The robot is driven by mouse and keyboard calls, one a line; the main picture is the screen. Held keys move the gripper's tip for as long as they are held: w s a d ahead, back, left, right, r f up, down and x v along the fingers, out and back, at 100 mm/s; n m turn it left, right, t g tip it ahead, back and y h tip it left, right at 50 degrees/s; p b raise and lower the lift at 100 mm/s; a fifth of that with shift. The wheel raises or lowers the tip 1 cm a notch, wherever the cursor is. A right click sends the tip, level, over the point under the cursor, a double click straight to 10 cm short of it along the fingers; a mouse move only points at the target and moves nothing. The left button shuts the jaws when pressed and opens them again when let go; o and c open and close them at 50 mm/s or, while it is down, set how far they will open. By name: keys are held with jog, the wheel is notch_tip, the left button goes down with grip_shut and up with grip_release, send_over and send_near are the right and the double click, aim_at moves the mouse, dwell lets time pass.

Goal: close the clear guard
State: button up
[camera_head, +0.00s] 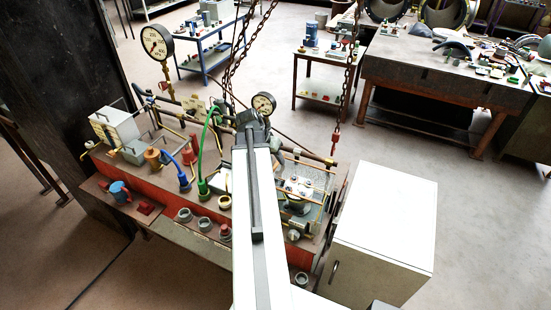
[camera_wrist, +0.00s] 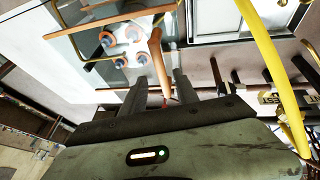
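What looks like the clear guard (camera_head: 318,181) is a see-through panel with copper-coloured rails, right of my arm on the red-fronted bench. In the wrist view a pale, see-through panel (camera_wrist: 88,48) fills the upper left, with several round orange-and-white fittings showing at it. A copper-coloured bar (camera_wrist: 155,58) runs down from it between my fingers. My gripper (camera_wrist: 161,84) has its two dark fingers apart, with the bar's lower end between them and no clear grip on it. In the head view my gripper (camera_head: 252,122) is mostly hidden by my arm. The guard's hinge is not clear.
Pressure gauges (camera_head: 157,42), a green hose (camera_head: 207,150) and pipe fittings crowd the bench. A white cabinet (camera_head: 385,220) stands at its right. Chains (camera_head: 345,70) hang nearby. A yellow hose (camera_wrist: 265,60) passes right of my gripper.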

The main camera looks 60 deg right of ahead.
jog(key=p+v, duration=0.4)
jog(key=v, duration=0.2)
jog(key=shift+r+p, duration=0.15)
jog(key=shift+p, duration=0.25)
